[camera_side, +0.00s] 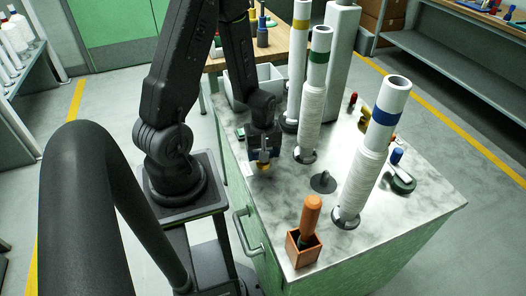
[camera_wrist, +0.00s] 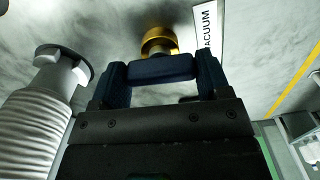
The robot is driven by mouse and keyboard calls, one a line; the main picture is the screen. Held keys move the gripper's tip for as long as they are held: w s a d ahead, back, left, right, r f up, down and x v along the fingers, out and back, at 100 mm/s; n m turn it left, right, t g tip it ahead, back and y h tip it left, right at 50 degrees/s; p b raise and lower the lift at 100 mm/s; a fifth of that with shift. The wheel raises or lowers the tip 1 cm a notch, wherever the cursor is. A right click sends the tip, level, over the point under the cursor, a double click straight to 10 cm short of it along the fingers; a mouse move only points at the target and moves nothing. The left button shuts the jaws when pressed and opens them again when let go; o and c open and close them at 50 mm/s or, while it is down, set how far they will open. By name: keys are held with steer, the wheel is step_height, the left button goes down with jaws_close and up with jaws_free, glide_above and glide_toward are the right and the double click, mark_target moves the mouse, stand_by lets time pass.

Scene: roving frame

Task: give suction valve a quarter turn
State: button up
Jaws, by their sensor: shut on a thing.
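The suction valve shows in the wrist view as a round brass body (camera_wrist: 158,42) on the marble top, with a dark blue handle (camera_wrist: 160,68) in front of it. A white label (camera_wrist: 206,30) reading "VACUUM" lies beside it. My gripper (camera_wrist: 162,78) is shut on the blue handle, one finger at each end of it. In the side view my gripper (camera_side: 263,156) points down at the left edge of the bench top, with a bit of the brass body (camera_side: 264,169) below it. The fingers and wrist hide most of the valve there.
Tall white ribbed columns with green (camera_side: 320,45) and blue (camera_side: 385,118) bands stand on the marble bench (camera_side: 420,215). A wooden box (camera_side: 302,248) holds an orange-handled tool (camera_side: 311,215) at the front. A ribbed column (camera_wrist: 40,120) is close left in the wrist view.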

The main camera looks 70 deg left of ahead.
steer(key=m, duration=1.2)
steer(key=shift+m, duration=2.1)
steer(key=o, duration=0.9)
